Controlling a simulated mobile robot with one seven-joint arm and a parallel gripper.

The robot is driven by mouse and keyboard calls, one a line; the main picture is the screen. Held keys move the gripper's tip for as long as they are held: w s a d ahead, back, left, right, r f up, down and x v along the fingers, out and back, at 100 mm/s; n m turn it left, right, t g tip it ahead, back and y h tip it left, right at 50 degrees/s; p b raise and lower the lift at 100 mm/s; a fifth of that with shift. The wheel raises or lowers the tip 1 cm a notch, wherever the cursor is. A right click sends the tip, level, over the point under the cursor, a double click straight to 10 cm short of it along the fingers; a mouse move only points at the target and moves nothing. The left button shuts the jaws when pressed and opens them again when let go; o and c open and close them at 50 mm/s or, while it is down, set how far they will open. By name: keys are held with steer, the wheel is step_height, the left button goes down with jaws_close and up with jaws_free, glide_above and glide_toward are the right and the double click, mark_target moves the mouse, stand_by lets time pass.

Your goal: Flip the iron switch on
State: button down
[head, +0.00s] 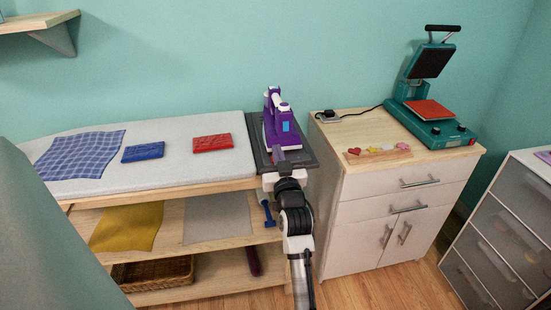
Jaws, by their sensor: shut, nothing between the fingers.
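The purple and white iron (270,129) stands upright on a dark rest at the right end of the ironing table (226,128). A light blue panel shows on its right side. I cannot make out its switch at this size. My gripper (278,155) is shut with nothing in it.
A checked blue cloth (80,155), a blue block (143,151) and a red block (212,143) lie on the table. A cabinet (360,185) stands to the right, bearing a teal heat press (430,130), a cabled small box (327,116) and small colourful shapes.

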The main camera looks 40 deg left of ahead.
steer(key=s+d+f+b, duration=0.3)
steer(key=s+d+f, duration=0.2)
steer(key=d, duration=0.1)
steer(key=shift+s+d, duration=0.1)
stand_by(0.4)
